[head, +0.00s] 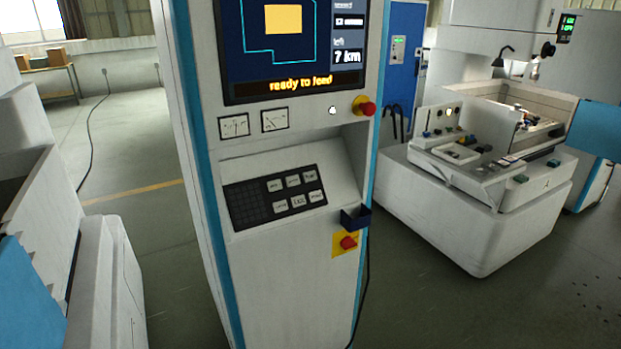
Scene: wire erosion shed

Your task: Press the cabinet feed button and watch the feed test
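The control cabinet (290,285) stands upright in the middle of the head view, white with blue side edges. A small white round button (332,110) sits under the screen, left of a red knob (367,107). Neither of my grippers shows.
Two gauges (234,126) sit below the screen. A lower red knob on a yellow plate (346,243) and a small dark blue holder (355,216) are at the cabinet's right edge. A white machine (480,215) stands at right. Grey floor (180,270) is open left of the cabinet.

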